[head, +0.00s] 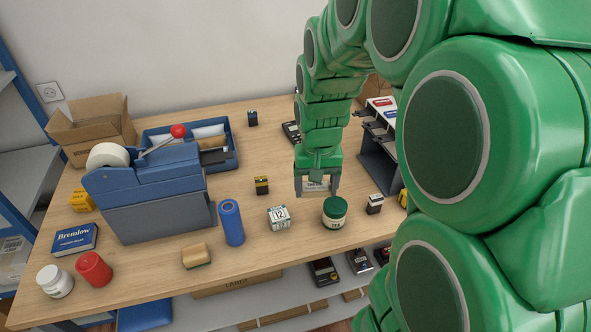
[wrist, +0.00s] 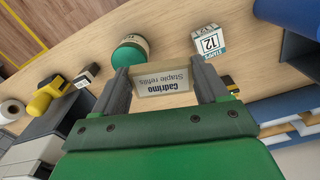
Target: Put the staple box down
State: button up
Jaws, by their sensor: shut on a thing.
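The staple box (wrist: 162,82) is a small pale box labelled "Cadrimo Staple refills". It sits between the two fingers of my gripper (wrist: 162,88), which is shut on it. In the head view the staple box (head: 316,186) shows between the fingertips of my gripper (head: 317,186), over the wooden counter (head: 270,252). It is behind and a little left of a green jar. I cannot tell whether its underside touches the counter.
A small black-and-yellow box (head: 262,185) is to the left, a black-and-white one (head: 375,203) to the right. A dark shelf unit (head: 378,160) stands right of my gripper.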

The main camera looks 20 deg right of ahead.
jog(key=w+a+n, duration=0.1)
jog(key=w+a, duration=0.1)
jog(key=w, duration=0.9)
jog(key=n, duration=0.2)
send_over(257, 149)
jog(key=s, duration=0.1)
jog(key=f, duration=0.8)
jog(key=shift+s+f, duration=0.15)
jog(key=shift+s, duration=0.05)
jog(key=shift+w+f, duration=0.5)
jog(key=shift+f, duration=0.1)
jog(key=shift+w+f, duration=0.2)
jog(key=shift+f, duration=1.5)
